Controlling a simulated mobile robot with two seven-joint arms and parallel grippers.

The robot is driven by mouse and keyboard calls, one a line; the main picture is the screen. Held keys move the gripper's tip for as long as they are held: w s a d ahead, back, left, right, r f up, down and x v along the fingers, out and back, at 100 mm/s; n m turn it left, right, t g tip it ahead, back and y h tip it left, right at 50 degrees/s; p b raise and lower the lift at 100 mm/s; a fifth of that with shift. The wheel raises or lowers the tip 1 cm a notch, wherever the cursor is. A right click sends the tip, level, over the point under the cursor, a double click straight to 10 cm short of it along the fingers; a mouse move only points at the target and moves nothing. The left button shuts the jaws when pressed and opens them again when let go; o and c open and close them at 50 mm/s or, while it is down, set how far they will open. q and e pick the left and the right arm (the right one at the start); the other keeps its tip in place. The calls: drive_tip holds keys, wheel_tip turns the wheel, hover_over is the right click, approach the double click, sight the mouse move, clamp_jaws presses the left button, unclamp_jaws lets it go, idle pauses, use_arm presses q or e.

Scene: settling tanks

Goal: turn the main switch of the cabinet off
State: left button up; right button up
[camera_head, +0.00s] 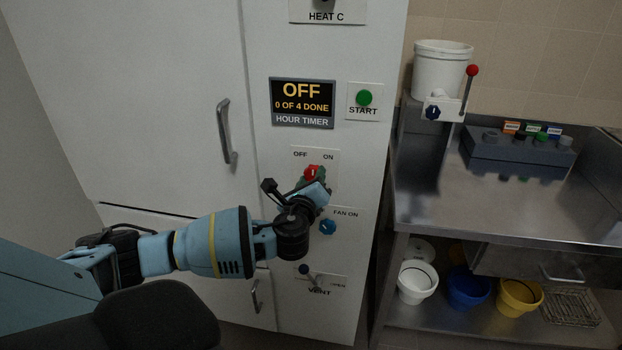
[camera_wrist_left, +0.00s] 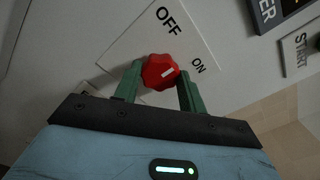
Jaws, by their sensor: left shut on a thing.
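The main switch is a red knob (camera_head: 312,172) on a white plate marked OFF at its left and ON at its right, on the cabinet (camera_head: 180,60) front. My right gripper is in neither view.
A display (camera_head: 302,103) above reads OFF, 0 OF 4 DONE, HOUR TIMER, beside a green START button (camera_head: 364,98). A blue fan knob (camera_head: 327,227) and a VENT control (camera_head: 304,270) are below. A cabinet handle (camera_head: 227,132) stands out left. A steel bench (camera_head: 440,200) is right.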

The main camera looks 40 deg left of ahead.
use_arm(q)
drive_tip(key=n, duration=0.3)
drive_tip(key=shift+f+n, duration=0.1)
drive_tip(key=shift+n, duration=2)
drive_tip(key=o, duration=1)
drive_tip(key=v, duration=0.7)
drive_tip(key=shift+s+d, duration=0.15)
drive_tip(key=shift+s, duration=0.2)
